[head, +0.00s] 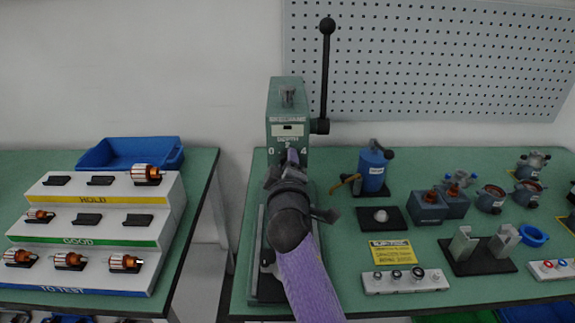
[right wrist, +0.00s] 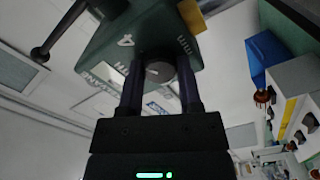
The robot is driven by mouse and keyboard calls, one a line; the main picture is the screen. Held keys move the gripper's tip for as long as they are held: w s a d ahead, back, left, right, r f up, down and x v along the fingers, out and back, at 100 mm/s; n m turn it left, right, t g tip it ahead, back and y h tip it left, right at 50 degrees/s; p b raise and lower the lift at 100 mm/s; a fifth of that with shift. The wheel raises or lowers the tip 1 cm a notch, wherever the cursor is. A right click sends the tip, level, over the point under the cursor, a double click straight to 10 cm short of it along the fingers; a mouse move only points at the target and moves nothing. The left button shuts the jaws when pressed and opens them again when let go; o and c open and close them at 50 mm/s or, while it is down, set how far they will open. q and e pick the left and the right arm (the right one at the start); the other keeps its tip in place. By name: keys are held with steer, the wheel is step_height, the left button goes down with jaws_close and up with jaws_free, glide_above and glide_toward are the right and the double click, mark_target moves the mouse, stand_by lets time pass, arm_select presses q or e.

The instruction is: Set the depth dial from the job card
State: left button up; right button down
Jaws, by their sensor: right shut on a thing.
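The green press (head: 288,95) stands at the left of the right-hand bench. Its front carries a DEPTH scale with 0, 2 and 4 marks. My right gripper (head: 291,163) is at the press front, over the dial, and hides most of it. In the right wrist view the grey round depth dial (right wrist: 159,71) sits between the two fingers, which are shut on it; a light pointer line shows on its face. The setting cannot be read surely. A yellow card (head: 392,252) lies on the bench; its print is too small to read. My left gripper is out of view.
The press lever (head: 326,75) rises with a black ball on top. A blue-bodied tool (head: 373,170), motor parts and a white block (head: 405,281) with several sockets stand to the right. A stepped rack (head: 95,235) with rotors is on the left bench.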

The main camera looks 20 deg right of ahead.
stand_by(0.4)
steer(key=shift+c, duration=1.4)
jaws_free()
